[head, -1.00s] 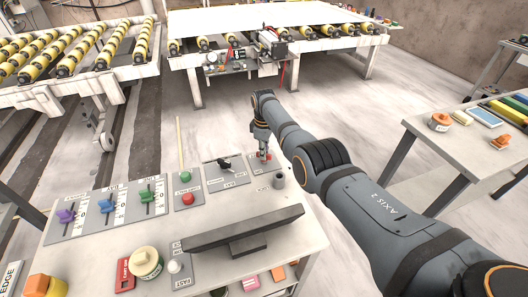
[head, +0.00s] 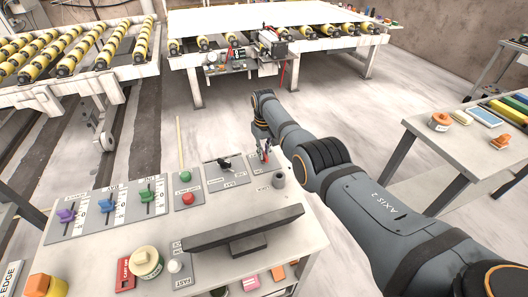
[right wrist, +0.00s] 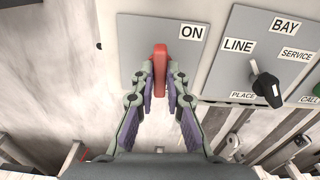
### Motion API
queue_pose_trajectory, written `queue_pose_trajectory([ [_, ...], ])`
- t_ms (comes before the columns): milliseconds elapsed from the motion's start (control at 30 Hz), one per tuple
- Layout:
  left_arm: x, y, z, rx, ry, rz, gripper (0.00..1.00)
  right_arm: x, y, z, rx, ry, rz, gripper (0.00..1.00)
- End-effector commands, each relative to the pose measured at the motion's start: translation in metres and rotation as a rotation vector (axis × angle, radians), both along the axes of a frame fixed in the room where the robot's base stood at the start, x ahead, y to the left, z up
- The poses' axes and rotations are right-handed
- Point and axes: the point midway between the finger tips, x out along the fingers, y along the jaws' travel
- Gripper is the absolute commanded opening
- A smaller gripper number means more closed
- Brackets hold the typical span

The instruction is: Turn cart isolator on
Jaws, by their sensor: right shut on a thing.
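The isolator is a red handle on a grey plate at the right end of the console's far row. In the right wrist view the red handle (right wrist: 160,70) stands upright in the picture, with its top end to the left of the ON label (right wrist: 191,33) on the grey plate (right wrist: 133,35). My right gripper (right wrist: 160,92) has a finger on each side of the handle and is shut on it. In the head view the right gripper (head: 264,155) reaches down to the same plate and mostly covers the handle. My left gripper is not in view.
Beside it is a plate with a black selector (right wrist: 267,87) marked LINE, BAY and SERVICE. Green and red buttons (head: 187,199) and coloured levers (head: 107,207) lie further left. A dark screen (head: 245,232) stands in front. A side table (head: 440,145) is at right.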

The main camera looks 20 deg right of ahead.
Motion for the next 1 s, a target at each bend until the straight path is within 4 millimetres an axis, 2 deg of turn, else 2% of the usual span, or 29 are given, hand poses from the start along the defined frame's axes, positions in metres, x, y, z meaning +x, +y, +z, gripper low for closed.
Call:
queue_pose_trajectory([
  [300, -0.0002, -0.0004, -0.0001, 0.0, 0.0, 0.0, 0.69, -0.0003, 0.0003, -0.0007, 0.0, 0.001, -0.087, 0.0],
  [767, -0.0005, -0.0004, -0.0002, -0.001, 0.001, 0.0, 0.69, -0.0003, 0.0003, -0.0007, 0.0, 0.001, -0.099, 0.0],
  [800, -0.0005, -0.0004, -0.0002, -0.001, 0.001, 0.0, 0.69, -0.0003, 0.0003, -0.0007, 0.0, 0.001, -0.099, 0.16],
  [933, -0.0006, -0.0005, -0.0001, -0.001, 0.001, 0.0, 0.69, -0.0003, 0.0002, -0.0006, 0.0, 0.001, -0.098, 0.33],
  [1000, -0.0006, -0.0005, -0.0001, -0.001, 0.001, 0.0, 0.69, -0.0002, 0.0002, -0.0005, 0.0, 0.001, -0.098, 0.36],
])
